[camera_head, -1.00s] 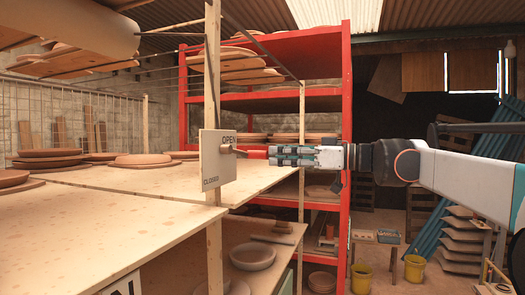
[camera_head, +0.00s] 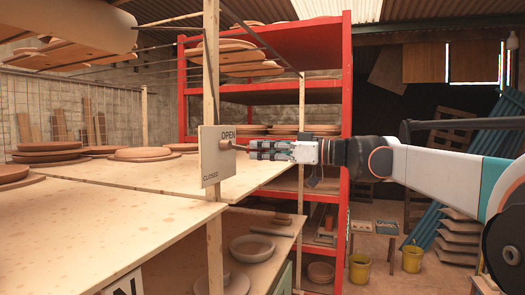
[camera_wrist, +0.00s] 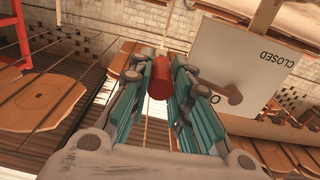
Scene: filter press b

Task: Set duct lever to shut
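The duct lever is mounted on a pale board (camera_head: 216,165) marked OPEN at the top and CLOSED at the bottom. In the head view, its dark stem (camera_head: 237,147) points right from the pivot near OPEN. In the wrist view, the red grip (camera_wrist: 158,78) lies between the fingers of my gripper (camera_wrist: 162,70), and the pivot arm (camera_wrist: 232,94) is at right, partly hidden by a finger. My gripper (camera_head: 250,149) is around the grip; whether the fingers press on it is not clear.
The board hangs on a wooden post (camera_head: 212,80) beside wooden tables (camera_head: 130,230). A red shelf rack (camera_head: 346,100) with clay plates stands behind my gripper. Yellow buckets (camera_head: 360,268) stand on the floor at right.

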